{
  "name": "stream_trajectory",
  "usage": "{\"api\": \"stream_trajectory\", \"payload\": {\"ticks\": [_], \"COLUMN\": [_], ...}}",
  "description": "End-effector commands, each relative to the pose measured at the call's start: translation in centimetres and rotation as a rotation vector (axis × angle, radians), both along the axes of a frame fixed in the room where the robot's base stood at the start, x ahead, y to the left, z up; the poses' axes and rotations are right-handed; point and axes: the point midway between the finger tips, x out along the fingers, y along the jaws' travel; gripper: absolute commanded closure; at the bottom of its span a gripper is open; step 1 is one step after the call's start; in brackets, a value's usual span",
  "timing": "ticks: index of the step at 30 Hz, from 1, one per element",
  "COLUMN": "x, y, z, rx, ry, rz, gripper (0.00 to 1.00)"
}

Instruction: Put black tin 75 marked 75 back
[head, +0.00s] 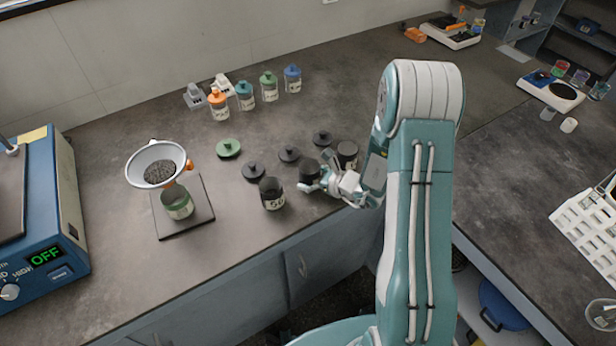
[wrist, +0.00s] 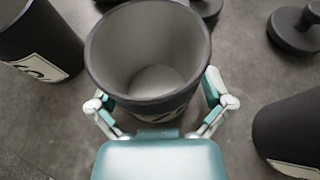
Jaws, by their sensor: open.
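A black, open-topped tin (wrist: 150,95) stands between the fingers of my gripper (wrist: 157,100) in the wrist view. It looks empty, and its label is mostly hidden, with what seems to be a 7 showing. The fingers are open, one on each side of the tin; whether they touch it is hard to tell. In the head view the same tin (head: 310,170) is at the end of my gripper (head: 322,180), near the bench's front edge. I cannot tell whether it rests on the bench.
A black tin marked 50 (head: 272,194) is close on the left, another dark tin (head: 347,153) close on the right. Black lids (head: 289,154) and a green lid (head: 228,148) lie behind.

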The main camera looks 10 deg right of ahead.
Motion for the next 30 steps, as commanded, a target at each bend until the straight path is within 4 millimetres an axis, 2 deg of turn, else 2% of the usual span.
{"api": "stream_trajectory", "payload": {"ticks": [4,8,18,24,28,30], "x": [0.0,-1.0,-5.9,-7.9,-8.4,-8.6], "y": [0.1,-0.8,-5.0,-6.6,-6.8,-6.1], "z": [0.2,0.7,3.5,4.5,5.0,5.9], "rx": [-0.002,-0.002,-0.002,-0.002,-0.008,-0.033], "ry": [0.000,0.001,-0.001,0.001,-0.004,-0.021], "rz": [0.001,-0.003,-0.006,-0.003,0.009,0.057], "gripper": [0.00,0.00,0.00,0.00,0.00,0.00]}}
